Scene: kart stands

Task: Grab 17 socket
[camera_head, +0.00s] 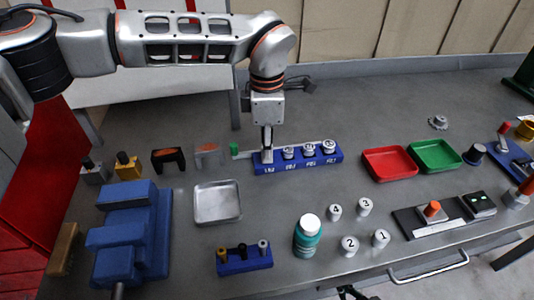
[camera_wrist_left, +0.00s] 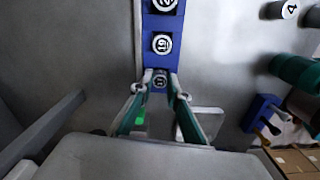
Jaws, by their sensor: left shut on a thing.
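A blue socket rack (camera_head: 299,165) stands near the middle of the table with a row of silver sockets in it. My left gripper (camera_head: 267,152) points down over the rack's left end, shut on the end socket. In the left wrist view that socket (camera_wrist_left: 159,82) sits between the fingertips of the left gripper (camera_wrist_left: 159,88), still at the rack (camera_wrist_left: 163,25). Its number is too small to read for sure. The neighbouring socket (camera_wrist_left: 162,43) reads 19. The fingers hide most of the held socket in the head view. My right gripper is not in view.
A red tray (camera_head: 388,164) and a green tray (camera_head: 434,155) lie right of the rack. A metal tray (camera_head: 217,203) and a blue vise (camera_head: 130,235) are at left. The table behind the rack is mostly clear.

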